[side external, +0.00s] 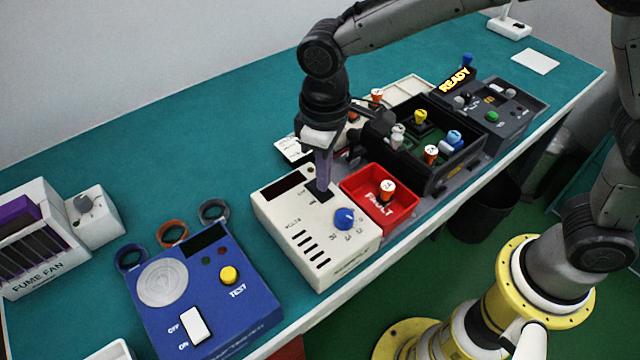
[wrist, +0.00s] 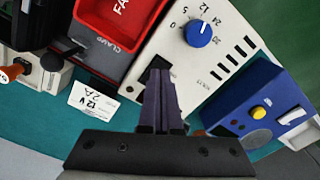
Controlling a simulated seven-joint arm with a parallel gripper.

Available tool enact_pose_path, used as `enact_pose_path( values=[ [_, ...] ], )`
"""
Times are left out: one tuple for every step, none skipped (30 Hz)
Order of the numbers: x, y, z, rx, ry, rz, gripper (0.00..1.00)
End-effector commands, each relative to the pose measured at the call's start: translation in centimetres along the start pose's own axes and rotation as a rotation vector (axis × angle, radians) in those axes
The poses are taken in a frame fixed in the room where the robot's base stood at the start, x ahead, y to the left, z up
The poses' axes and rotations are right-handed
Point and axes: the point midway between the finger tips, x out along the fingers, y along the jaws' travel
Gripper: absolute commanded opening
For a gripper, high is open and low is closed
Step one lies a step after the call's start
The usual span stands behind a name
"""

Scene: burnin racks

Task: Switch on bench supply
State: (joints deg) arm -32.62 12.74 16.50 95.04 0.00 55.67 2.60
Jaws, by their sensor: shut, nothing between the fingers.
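The bench supply (side external: 300,225) is a cream box on the bench with a blue volts knob (side external: 344,217), a row of slots and a dark display (side external: 283,185). In the wrist view its blue knob (wrist: 199,33) sits on a numbered scale. My gripper (side external: 323,188) is shut and empty, pointing down at a dark switch area on the supply's top. In the wrist view the closed fingertips (wrist: 158,75) overlap that dark patch (wrist: 157,65). The fingers hide most of the switch, so its position and any contact cannot be told.
A red FAULT tray (side external: 355,190) and a black rack (side external: 410,165) with coloured parts stand right of the supply. A blue tester (side external: 245,300) with a yellow button is to its left. A card (wrist: 95,103) reads 12 V 2 A. A READY sign (side external: 455,80) is lit.

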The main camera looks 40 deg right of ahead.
Motion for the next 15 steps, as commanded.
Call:
enact_pose_path(
  values=[
    [0.11,0.0,0.01,0.0,-0.001,0.0,0.0],
    [0.15,0.0,0.01,0.0,-0.001,0.0,0.0],
    [0.2,0.0,0.01,0.0,-0.001,0.0,0.0],
    [0.25,0.0,0.01,0.0,-0.001,0.0,0.0],
    [0.29,0.0,0.01,0.0,-0.001,0.0,0.0],
    [0.34,0.0,0.02,0.0,-0.001,0.0,0.0],
    [0.38,0.0,0.02,0.0,-0.001,0.0,0.0],
    [0.43,0.0,0.02,0.0,-0.001,0.0,0.0],
    [0.48,0.0,0.02,0.0,-0.002,0.0,0.0],
    [0.52,0.0,0.02,0.0,-0.002,0.0,0.0],
    [0.57,0.0,0.03,0.0,-0.002,0.0,0.0],
    [0.62,0.0,0.03,0.0,-0.002,0.0,0.0],
    [0.66,0.0,0.03,0.0,-0.002,0.0,0.0],
    [0.71,0.0,0.03,0.0,-0.002,0.0,0.0],
    [0.76,0.0,0.03,0.0,-0.002,0.0,0.0]
  ],
)
